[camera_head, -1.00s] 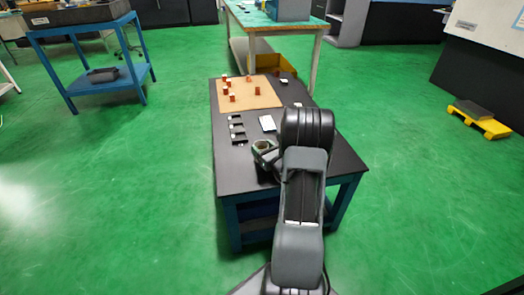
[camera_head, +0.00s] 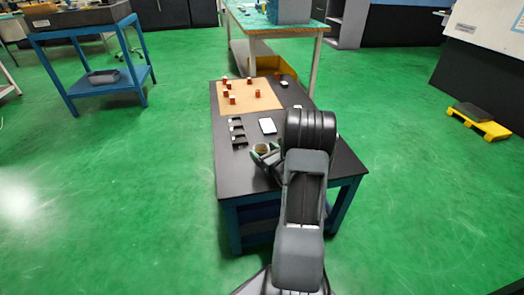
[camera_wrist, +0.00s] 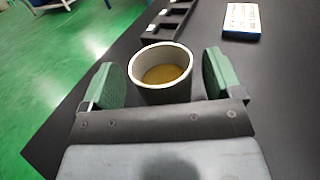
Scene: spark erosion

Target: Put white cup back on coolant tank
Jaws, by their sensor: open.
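A white cup (camera_wrist: 160,72) with a dark outer wall and brown contents stands upright on the black tabletop (camera_wrist: 262,95). In the wrist view it sits between the two green finger pads of my gripper (camera_wrist: 158,78), with a visible gap on each side. My gripper is open around the cup and not closed on it. In the head view the cup (camera_head: 261,149) shows near the table's left front part, partly hidden by my gripper and arm. I cannot tell which thing in view is the coolant tank.
A black divided holder (camera_head: 237,131) and a white-faced device (camera_head: 267,126) lie beyond the cup. A tan board (camera_head: 250,96) with several red-brown pieces covers the table's far end. Green floor is clear between.

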